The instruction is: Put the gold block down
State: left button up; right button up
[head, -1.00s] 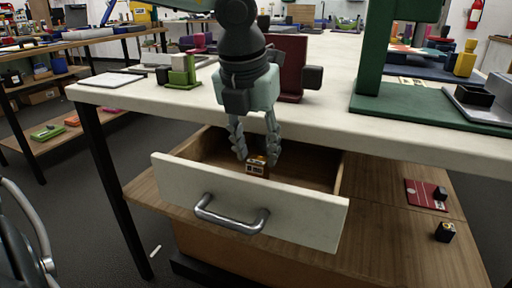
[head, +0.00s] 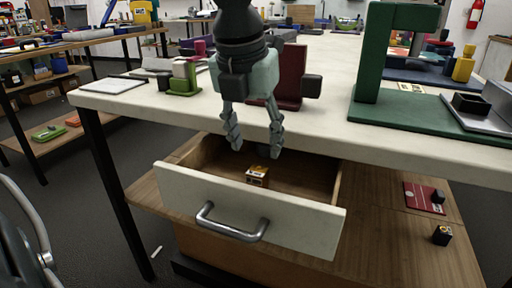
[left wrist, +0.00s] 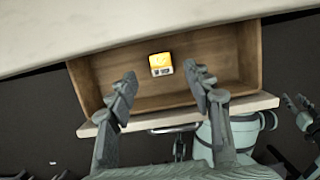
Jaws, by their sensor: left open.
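The gold block (head: 257,176) lies in the open drawer (head: 250,205), on its wooden floor close behind the white front panel. It shows a gold top and a dark-and-white side. In the left wrist view the gold block (left wrist: 161,64) sits beyond and between the fingertips, apart from them. My left gripper (head: 252,150) is above the drawer, open and empty, its fingers pointing down with a gap above the block. The left gripper's two fingers also show in the left wrist view (left wrist: 165,80). My right gripper does not clearly show in the head view.
The white tabletop (head: 330,110) overhangs the drawer's back. A green stand (head: 375,60) and a dark red holder (head: 291,75) stand on it. A lower wooden shelf holds a red board (head: 422,197) and a small black block (head: 442,235). The drawer has a metal handle (head: 232,226).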

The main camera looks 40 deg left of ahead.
pick_arm(q)
jog(key=v, duration=0.9)
